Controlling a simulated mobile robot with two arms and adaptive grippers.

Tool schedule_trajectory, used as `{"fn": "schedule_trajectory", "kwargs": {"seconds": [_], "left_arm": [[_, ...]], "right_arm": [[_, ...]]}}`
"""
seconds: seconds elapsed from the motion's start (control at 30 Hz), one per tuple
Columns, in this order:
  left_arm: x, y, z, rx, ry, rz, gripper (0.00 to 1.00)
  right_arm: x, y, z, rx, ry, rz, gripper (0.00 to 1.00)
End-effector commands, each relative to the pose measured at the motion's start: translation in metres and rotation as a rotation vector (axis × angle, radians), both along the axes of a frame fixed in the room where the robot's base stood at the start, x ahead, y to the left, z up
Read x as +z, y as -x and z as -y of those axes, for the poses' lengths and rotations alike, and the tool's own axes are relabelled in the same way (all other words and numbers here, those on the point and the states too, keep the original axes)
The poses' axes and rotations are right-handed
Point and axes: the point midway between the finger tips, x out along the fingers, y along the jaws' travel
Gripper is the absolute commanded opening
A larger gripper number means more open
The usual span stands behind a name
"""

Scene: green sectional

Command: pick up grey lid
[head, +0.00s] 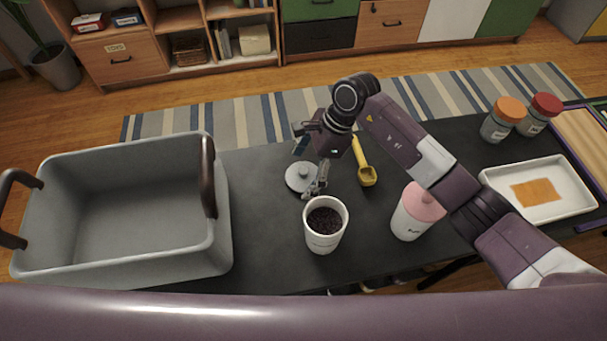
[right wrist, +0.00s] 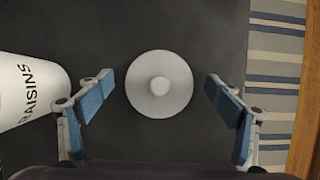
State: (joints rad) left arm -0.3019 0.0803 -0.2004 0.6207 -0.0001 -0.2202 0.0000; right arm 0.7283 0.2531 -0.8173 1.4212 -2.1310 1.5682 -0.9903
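The grey lid (head: 299,178) is a small round disc with a knob, lying flat on the dark table. In the right wrist view the lid (right wrist: 159,84) sits between the two spread fingers, apart from both. My right gripper (head: 311,163) is open and empty above the lid; in the right wrist view its blue-padded fingers (right wrist: 158,88) show on either side. An open white canister (head: 325,238) with dark contents stands just in front of the lid. Its label reads RAISINS in the right wrist view (right wrist: 28,92). My left gripper is not in view.
A grey bin (head: 222,245) with brown handles stands at the left. A yellow scoop (head: 366,176) lies right of the lid. A pink-lidded canister (head: 410,222), two jars (head: 501,120) and a white tray (head: 490,178) stand further right. Bare table lies between bin and lid.

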Motion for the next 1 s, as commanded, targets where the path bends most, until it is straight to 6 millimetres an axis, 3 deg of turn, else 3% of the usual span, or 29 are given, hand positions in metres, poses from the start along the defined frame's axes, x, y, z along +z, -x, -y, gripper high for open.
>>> {"fn": "schedule_trajectory", "kwargs": {"seconds": [0.03,0.3,0.73,0.87,1.0], "left_arm": [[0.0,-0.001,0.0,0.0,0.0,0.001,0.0],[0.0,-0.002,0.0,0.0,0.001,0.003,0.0],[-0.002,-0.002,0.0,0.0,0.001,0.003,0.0],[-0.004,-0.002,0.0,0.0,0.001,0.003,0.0],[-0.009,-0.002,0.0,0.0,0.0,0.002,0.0]], "right_arm": [[0.0,0.0,0.0,0.0,0.0,0.0,0.77],[0.0,0.0,0.0,0.0,0.0,0.0,0.48],[0.011,-0.001,0.0,0.001,0.0,0.001,0.48],[0.029,-0.001,0.0,0.002,-0.001,0.004,0.48],[0.061,-0.002,0.001,0.002,0.001,0.008,0.48]]}}
